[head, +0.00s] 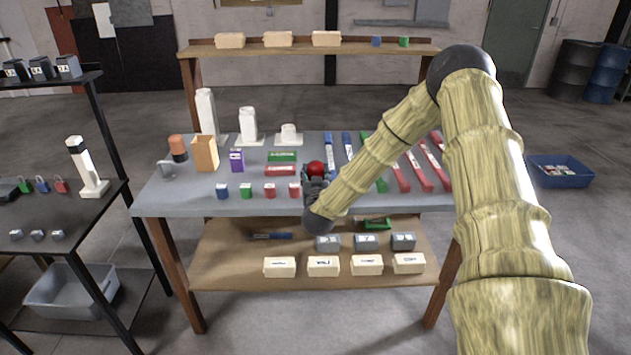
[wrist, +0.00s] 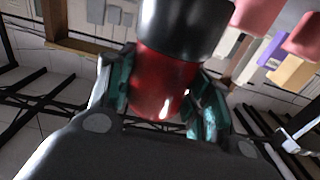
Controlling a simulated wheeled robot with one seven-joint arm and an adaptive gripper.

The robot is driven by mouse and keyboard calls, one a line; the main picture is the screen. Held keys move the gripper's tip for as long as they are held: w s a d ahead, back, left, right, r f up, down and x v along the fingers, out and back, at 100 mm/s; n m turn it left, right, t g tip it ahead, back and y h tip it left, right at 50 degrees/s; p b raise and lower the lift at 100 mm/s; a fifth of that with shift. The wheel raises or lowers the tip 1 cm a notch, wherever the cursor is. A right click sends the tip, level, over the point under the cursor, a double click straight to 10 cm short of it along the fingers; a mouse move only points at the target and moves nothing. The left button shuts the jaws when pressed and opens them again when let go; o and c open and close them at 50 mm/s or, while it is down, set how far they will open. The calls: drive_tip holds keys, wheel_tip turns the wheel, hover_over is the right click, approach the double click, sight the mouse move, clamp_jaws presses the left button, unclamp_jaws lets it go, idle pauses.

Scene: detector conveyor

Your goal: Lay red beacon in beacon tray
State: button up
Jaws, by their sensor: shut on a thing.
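The red beacon (head: 316,167) shows as a red dome above the table, at my gripper (head: 315,184). In the wrist view the beacon (wrist: 160,85) has a glossy red part and a wide black end. My gripper (wrist: 165,95) is shut on the red part, one teal-padded finger on each side. I cannot tell which thing is the beacon tray. A small green labelled piece (head: 282,157) and a red labelled piece (head: 280,170) lie on the table, left of my gripper.
The grey table (head: 160,198) is crowded: white towers (head: 207,112), an orange box (head: 205,153), a purple box (head: 237,160), small coloured blocks (head: 246,191) and long coloured bars (head: 400,178). A blue bin (head: 560,182) stands on the floor at right, a grey bin (head: 60,305) at lower left.

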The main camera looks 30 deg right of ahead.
drive_tip(key=shift+w+f+p, duration=0.1)
drive_tip(key=shift+f+p, duration=0.5)
drive_tip(key=shift+f, duration=1.15)
drive_tip(key=o, duration=1.2)
drive_tip(key=shift+f, duration=0.1)
